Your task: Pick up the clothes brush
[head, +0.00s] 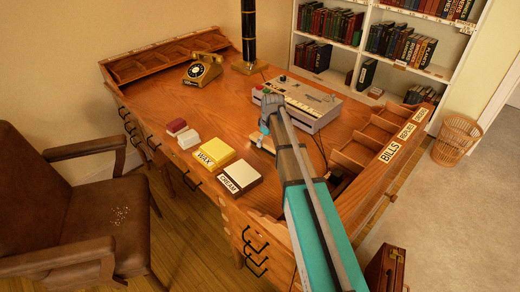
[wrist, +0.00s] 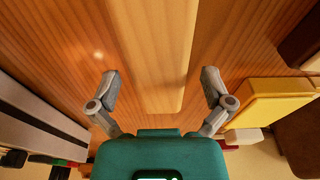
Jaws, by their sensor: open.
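A long pale wooden piece, likely the clothes brush (wrist: 150,60), lies on the desk in the wrist view, with a rounded near end. It runs from the top edge toward my gripper (wrist: 161,90). The two fingers are apart, one on either side of the wooden piece's line, with nothing held between them. In the head view my gripper (head: 265,130) is low over the desk (head: 220,115), and only a small pale part of the brush (head: 254,139) shows; the arm hides the rest. Whether the fingers touch the desk I cannot tell.
A grey tape recorder (head: 310,105) stands behind my gripper. A yellow WAX box (head: 208,152), a CREAM box (head: 240,176) and smaller red and white boxes (head: 188,141) stand to the left. Labelled wooden compartments (head: 375,135) line the right side. Bare desk lies toward the telephone (head: 203,70).

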